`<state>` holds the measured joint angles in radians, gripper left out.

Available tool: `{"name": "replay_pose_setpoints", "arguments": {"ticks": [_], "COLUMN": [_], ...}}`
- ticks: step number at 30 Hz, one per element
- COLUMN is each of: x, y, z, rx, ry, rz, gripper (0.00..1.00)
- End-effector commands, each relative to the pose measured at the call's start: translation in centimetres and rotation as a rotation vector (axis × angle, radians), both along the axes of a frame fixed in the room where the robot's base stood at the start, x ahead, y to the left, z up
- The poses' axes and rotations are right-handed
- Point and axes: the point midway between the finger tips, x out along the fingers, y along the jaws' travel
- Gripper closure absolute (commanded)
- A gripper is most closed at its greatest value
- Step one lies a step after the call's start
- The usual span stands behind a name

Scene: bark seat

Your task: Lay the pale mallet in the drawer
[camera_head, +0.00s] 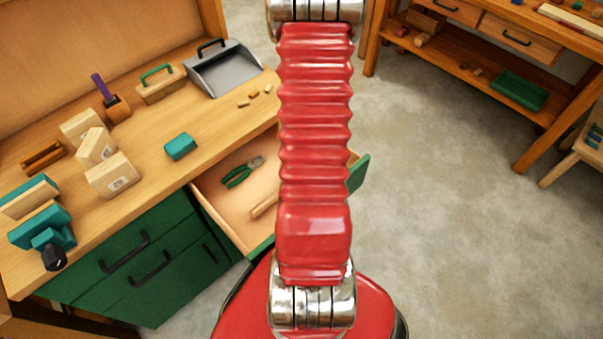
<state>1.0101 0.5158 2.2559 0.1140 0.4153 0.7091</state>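The open drawer (222,205) sticks out from the green cabinet under the workbench. Its front is partly hidden behind my red arm. In it lie green-handled pliers (241,173) and a pale wooden stick-like piece (264,206), which runs behind my arm. I cannot tell whether that piece is the pale mallet's handle. On the bench stand pale wooden blocks, one with a dark stamp (113,177); no mallet is clearly recognizable among them. My gripper is out of view; my arm rises past the top edge.
The bench (150,205) also holds a teal block (180,146), a grey dustpan (222,68), a green-handled wooden block (161,84), a purple-handled tool (102,87) and a teal vise (45,228). Another bench (520,150) stands at the upper right. The concrete floor between is clear.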

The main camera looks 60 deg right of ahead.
Motion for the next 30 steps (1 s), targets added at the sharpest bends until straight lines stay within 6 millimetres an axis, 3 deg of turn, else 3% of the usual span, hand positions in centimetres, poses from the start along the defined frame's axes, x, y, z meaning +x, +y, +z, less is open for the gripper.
{"name": "replay_pose_setpoints", "arguments": {"ticks": [23,24,30], "x": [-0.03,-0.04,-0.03], "y": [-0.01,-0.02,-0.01], "z": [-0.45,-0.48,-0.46], "rx": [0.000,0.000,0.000], "ry": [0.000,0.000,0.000], "rz": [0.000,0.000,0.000], "gripper": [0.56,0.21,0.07]}}
